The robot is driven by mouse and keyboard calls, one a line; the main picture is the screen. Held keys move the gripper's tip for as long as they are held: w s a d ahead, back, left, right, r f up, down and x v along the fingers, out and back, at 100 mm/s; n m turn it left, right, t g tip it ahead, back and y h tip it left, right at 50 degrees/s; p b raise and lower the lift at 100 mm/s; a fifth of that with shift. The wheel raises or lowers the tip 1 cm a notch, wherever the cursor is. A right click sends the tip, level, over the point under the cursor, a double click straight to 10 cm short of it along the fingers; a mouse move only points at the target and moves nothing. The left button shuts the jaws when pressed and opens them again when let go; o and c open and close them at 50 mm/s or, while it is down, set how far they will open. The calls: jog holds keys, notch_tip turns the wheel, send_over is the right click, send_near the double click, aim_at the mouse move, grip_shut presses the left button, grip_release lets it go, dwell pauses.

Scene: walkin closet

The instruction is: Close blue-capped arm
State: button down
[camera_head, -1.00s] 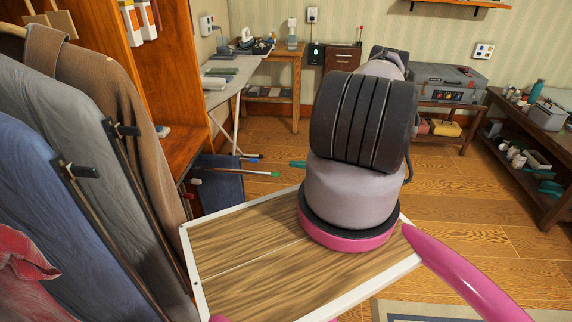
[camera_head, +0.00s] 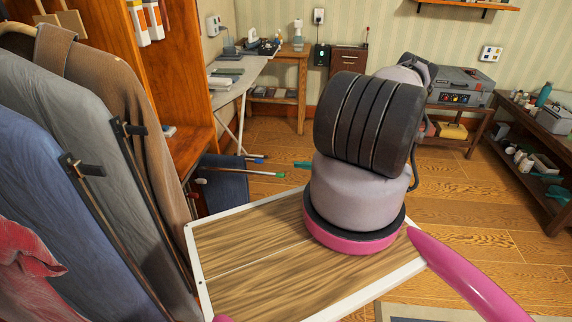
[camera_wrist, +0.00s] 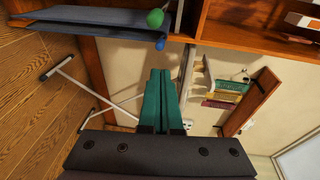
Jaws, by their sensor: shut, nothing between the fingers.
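A low rack of fold-out arms stands against the wooden closet unit. The blue-capped arm (camera_head: 258,160) sticks out to the right, and its blue cap also shows in the wrist view (camera_wrist: 161,43). A green-capped arm (camera_head: 279,175) lies just nearer and below it; its green cap (camera_wrist: 155,18) shows close beside the blue one in the wrist view. My gripper (camera_wrist: 159,73) has teal fingers, shut together and empty. The fingertips point at the blue cap, with a small gap in the picture. In the head view only a teal tip (camera_head: 301,165) shows; my arm hides the rest.
Dark blue cloth (camera_head: 224,185) hangs at the rack. Coats (camera_head: 95,130) hang close at the left. An ironing board (camera_head: 238,82) stands behind, with a small wooden table (camera_head: 283,62) beside it. Bare wooden floor (camera_head: 255,210) lies around the caps.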

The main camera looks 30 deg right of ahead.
aim_at(261, 161)
jog(key=x, duration=1.3)
jog(key=x, duration=0.4)
jog(key=shift+a+r, duration=0.2)
jog(key=shift+a, duration=0.45)
jog(key=shift+d, duration=0.1)
